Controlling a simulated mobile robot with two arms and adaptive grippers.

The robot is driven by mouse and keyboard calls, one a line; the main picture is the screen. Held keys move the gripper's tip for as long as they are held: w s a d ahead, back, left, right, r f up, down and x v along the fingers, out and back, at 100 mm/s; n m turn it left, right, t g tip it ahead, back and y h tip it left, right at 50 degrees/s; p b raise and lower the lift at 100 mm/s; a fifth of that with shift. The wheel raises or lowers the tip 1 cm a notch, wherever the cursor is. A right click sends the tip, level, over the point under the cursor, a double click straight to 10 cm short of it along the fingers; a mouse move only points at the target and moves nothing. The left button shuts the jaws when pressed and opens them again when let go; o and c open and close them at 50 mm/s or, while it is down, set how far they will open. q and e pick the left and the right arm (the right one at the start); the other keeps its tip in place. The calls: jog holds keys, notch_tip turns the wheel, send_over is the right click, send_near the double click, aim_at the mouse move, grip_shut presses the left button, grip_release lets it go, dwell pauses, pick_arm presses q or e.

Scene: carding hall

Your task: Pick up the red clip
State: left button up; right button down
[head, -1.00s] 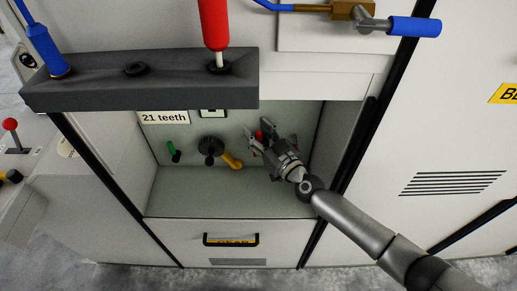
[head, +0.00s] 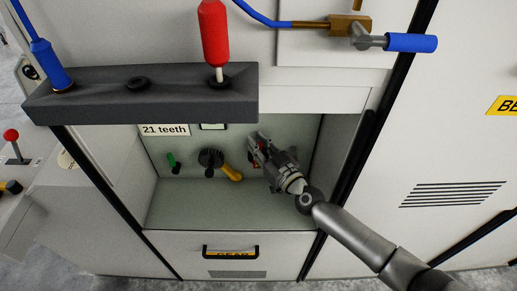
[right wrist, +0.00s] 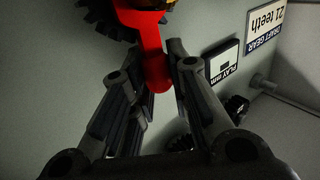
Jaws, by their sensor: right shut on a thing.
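The red clip (right wrist: 153,55) shows in the right wrist view, between the fingers of my right gripper (right wrist: 155,75), against the back wall of the recess and close to a dark toothed gear. In the head view, my right gripper (head: 257,149) reaches into the recess from the right and is shut on the clip. Only a small red part of the clip (head: 261,146) shows there; the fingers hide the rest. My left gripper is not in view.
A dark rack (head: 165,96) overhangs the recess, holding a red-handled tool (head: 214,32) and a blue-handled tool (head: 47,62). Left of my gripper are a dark gear (head: 210,158), a yellow handle (head: 232,174) and a green handle (head: 172,160). The recess floor is clear.

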notch_tip(320, 180, up, 8)
jog(key=p, duration=0.7)
jog(key=shift+f, duration=0.15)
jog(key=f+b+v, duration=0.1)
jog(key=v, duration=1.6)
jog(key=w+a+r+p, duration=0.1)
jog(key=w+a, duration=0.2)
jog(key=w, duration=0.1)
jog(key=w+a+r+p, duration=0.2)
jog(key=w, duration=0.2)
jog(key=w+a+r+p, duration=0.1)
jog(key=w+a+r, duration=0.1)
jog(key=w, duration=0.3)
jog(key=shift+a+r, duration=0.2)
jog(key=shift+a, duration=0.65)
dwell(1.0)
jog(key=shift+w, duration=0.1)
